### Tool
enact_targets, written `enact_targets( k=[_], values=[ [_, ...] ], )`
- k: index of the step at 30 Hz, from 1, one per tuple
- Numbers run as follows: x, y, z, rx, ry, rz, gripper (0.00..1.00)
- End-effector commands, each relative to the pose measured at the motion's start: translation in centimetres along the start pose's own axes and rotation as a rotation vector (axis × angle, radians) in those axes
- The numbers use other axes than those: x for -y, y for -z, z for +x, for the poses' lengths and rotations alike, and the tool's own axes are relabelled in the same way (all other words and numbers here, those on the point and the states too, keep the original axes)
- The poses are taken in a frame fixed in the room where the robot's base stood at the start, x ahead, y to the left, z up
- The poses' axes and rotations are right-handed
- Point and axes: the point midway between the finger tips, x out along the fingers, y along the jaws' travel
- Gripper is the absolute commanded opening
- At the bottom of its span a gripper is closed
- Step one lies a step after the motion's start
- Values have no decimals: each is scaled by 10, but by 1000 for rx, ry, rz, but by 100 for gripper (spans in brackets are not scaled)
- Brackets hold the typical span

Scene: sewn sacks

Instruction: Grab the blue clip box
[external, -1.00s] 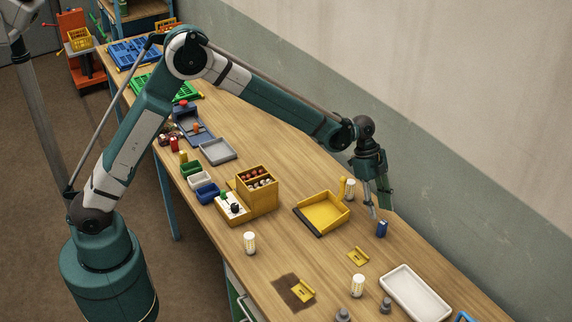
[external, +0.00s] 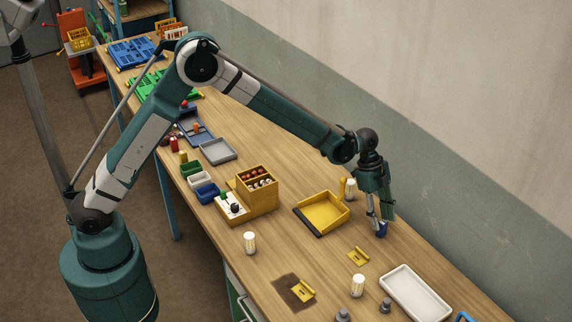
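A small dark blue box (external: 382,230), which fits the blue clip box, stands on the wooden bench near the wall, to the right of the yellow tray. My gripper (external: 381,224) points down right over it. Its fingers are spread, one on the left and one on the right of the box's upper part. The fingers partly hide the box, and I cannot tell whether either one touches it.
A yellow tray (external: 323,212) with a dark front edge lies to the left. A white-and-yellow cylinder (external: 350,189) stands close behind my gripper. The wall is close on the right.

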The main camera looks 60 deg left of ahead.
Motion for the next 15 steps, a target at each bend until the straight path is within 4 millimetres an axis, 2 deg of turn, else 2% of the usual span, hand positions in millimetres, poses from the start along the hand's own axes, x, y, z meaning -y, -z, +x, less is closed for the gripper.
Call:
enact_targets(
  k=[6,15],
  values=[
    [0,0,23,0,0,-1,37],
    [0,0,30,0,0,-1,37]
  ],
)
